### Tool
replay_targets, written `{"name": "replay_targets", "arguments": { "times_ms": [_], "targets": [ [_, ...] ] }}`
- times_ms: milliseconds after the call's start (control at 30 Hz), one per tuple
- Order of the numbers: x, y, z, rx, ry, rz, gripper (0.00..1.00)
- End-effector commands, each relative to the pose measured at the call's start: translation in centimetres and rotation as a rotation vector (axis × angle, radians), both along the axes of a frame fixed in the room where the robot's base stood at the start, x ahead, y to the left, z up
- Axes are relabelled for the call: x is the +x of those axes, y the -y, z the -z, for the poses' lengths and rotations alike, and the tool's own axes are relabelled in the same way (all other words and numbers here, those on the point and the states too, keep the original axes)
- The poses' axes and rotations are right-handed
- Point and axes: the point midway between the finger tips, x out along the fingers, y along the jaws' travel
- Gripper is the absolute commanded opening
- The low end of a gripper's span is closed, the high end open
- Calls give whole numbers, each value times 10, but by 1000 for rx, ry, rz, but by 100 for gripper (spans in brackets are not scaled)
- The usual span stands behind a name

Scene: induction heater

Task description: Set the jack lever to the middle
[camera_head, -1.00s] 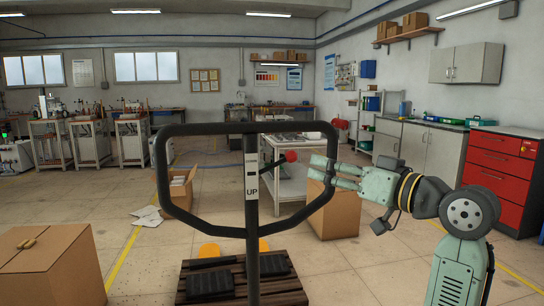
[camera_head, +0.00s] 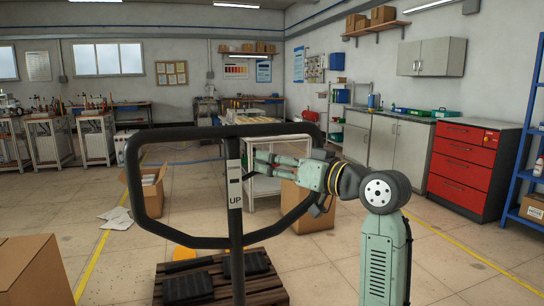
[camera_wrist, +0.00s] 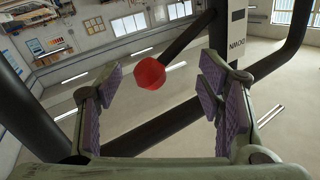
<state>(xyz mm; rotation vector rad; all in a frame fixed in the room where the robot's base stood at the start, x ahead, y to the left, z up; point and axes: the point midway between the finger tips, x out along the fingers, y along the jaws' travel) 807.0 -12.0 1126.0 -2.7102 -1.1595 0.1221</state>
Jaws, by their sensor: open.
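The jack lever shows in the wrist view as a black rod (camera_wrist: 178,42) with a red knob (camera_wrist: 149,74) at its end. The knob appears between my gripper's two purple-padded fingers, with space on both sides. My gripper (camera_wrist: 160,82) is open. In the head view my gripper (camera_head: 257,162) is just right of the dark jack column (camera_head: 236,250), and the knob is hidden behind the fingers. The column carries a white label plate (camera_head: 235,195) reading "UP". The label with "DOWN" appears in the wrist view (camera_wrist: 237,48).
A black loop handle (camera_head: 140,190) surrounds the column, close to my arm. Black pallet forks (camera_head: 187,288) rest on a wooden pallet (camera_head: 275,289) below. A cardboard box (camera_head: 310,208) stands behind my gripper, another (camera_head: 35,270) at front left. The floor at right is open.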

Motion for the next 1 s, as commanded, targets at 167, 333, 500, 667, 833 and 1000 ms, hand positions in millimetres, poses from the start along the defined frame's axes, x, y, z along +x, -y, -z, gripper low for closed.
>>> {"name": "replay_targets", "arguments": {
  "times_ms": [167, 333, 500, 667, 833, 1000],
  "targets": [
    [11, -12, 0, -1, 1, 0, 61],
    [13, -14, 0, 0, 1, 0, 61],
    [13, -14, 0, 0, 1, 0, 60],
    [13, -13, 0, 0, 1, 0, 49],
    [13, -13, 0, 0, 1, 0, 38],
    [13, -13, 0, -1, 1, 0, 27]
  ]
}}
